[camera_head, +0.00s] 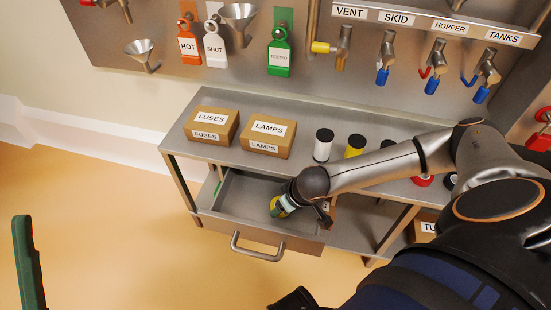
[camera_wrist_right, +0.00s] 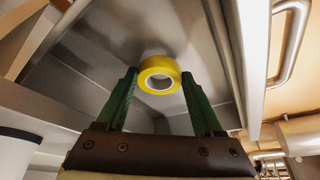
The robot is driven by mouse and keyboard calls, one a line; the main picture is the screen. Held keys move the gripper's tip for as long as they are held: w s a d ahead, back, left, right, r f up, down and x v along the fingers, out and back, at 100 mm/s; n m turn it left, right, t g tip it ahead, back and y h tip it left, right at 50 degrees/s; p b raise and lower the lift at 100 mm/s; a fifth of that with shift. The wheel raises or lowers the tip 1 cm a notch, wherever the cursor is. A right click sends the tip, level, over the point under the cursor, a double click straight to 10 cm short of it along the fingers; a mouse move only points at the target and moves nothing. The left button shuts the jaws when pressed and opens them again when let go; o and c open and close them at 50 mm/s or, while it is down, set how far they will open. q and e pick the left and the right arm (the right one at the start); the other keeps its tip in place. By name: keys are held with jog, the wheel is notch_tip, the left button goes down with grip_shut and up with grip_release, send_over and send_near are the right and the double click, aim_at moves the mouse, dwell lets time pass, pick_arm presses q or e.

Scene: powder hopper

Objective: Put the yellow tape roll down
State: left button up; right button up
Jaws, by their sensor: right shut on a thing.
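The yellow tape roll (camera_wrist_right: 160,74) sits between the two green fingertips of my right gripper (camera_wrist_right: 159,78), which is shut on it. In the head view the right gripper (camera_head: 283,206) reaches down into the open drawer (camera_head: 262,232), and only a bit of the yellow roll (camera_head: 274,204) shows. The roll is over the metal drawer floor; I cannot tell whether it touches it. One green finger of my left gripper (camera_head: 27,262) shows at the left edge of the head view, far from the drawer, and its other finger is out of view.
The drawer's handle (camera_head: 257,249) sticks out in front. Tags, funnels and valves hang on the panel behind. The floor at left is clear.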

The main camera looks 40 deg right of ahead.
aim_at(275, 199)
jog(key=w+b, duration=0.1)
jog(key=w, duration=0.3)
jog(key=shift+a, duration=0.1)
jog(key=shift+f+b, duration=0.45)
jog(key=shift+f, duration=0.2)
jog(key=shift+r, duration=0.1)
jog(key=shift+f, duration=0.25)
jog(key=o, duration=1.1)
jog(key=shift+c, duration=0.2)
jog(key=shift+r, duration=0.15)
